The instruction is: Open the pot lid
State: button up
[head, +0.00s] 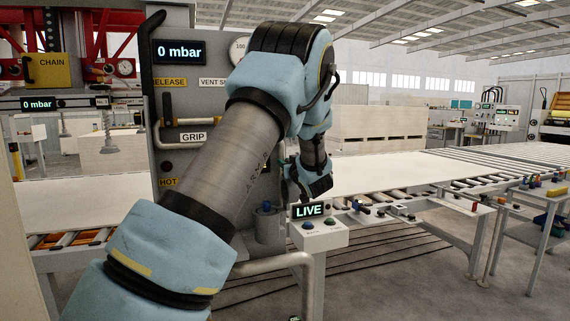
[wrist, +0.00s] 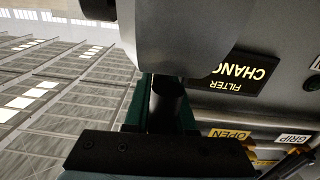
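In the wrist view, a large smooth grey rounded body (wrist: 190,35) fills the top middle; it may be the pot or its lid, I cannot tell which. A short dark round bar (wrist: 166,103) sits below it, between the two teal fingers of my gripper (wrist: 165,110). The fingers stand apart on either side of the bar; whether they press on it is not clear. In the head view my gripper (head: 312,183) hangs in front of the grey panel's right side, above the LIVE box. A small grey pot-like cylinder with a blue top (head: 266,222) is partly hidden by my arm.
The grey control panel (head: 170,100) stands close behind my arm, with gauge, labels and handles. The LIVE button box (head: 320,235) and a bent pipe rail (head: 285,262) are close below. A FILTER CHANGE label (wrist: 238,72) shows upside down. A roller conveyor (head: 420,190) runs behind.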

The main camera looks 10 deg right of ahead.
aim_at(290, 181)
jog(key=o, duration=0.4)
jog(key=shift+o, duration=0.2)
jog(key=s+d+b, duration=0.1)
jog(key=s+b, duration=0.2)
jog(key=s, duration=0.7)
jog(key=shift+s+d+b, duration=0.2)
jog(key=shift+s+b, duration=0.2)
jog(key=shift+c, duration=0.2)
